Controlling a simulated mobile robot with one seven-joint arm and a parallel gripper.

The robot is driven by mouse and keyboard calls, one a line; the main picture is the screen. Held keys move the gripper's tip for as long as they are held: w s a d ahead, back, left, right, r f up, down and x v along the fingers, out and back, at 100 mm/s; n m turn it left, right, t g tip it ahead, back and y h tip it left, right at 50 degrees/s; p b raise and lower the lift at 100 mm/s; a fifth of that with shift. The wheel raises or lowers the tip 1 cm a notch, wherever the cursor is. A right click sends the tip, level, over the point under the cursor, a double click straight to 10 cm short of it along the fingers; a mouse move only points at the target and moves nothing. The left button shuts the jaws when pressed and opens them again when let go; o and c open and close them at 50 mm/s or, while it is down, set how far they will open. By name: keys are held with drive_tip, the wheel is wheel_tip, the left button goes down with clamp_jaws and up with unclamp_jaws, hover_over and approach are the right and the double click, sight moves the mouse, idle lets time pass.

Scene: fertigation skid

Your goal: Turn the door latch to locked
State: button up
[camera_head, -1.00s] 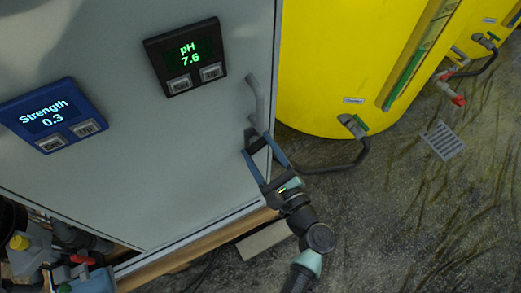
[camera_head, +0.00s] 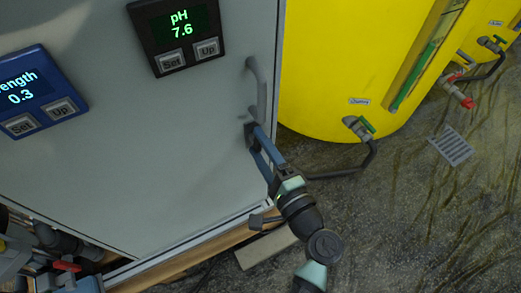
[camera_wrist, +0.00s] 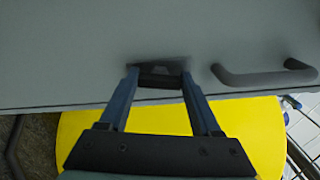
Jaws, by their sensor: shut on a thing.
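The door latch (camera_wrist: 160,80) is a small dark lever on the grey cabinet door (camera_head: 150,150), below the door's handle and near its right edge. In the wrist view its dark bar lies crosswise between my two blue fingers, roughly in line with the door edge. My gripper (camera_wrist: 160,75) is shut on the latch, with a fingertip at each end of the bar. In the head view my gripper (camera_head: 254,135) reaches the latch from below right, and the fingers hide most of it, so its exact angle is unclear there.
The grey door handle (camera_head: 256,85) is just above the latch; it also shows right of my fingers in the wrist view (camera_wrist: 262,78). A pH panel (camera_head: 178,35) and a blue Strength panel (camera_head: 38,90) are on the door. A yellow tank (camera_head: 340,60) stands close on the right.

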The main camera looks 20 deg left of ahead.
drive_tip(key=shift+f+n+b, duration=0.1)
drive_tip(key=shift+n+b, duration=0.55)
drive_tip(key=shift+n, duration=0.45)
drive_tip(key=o, duration=1.4)
drive_tip(key=p+v, duration=0.3)
drive_tip(key=v, duration=1)
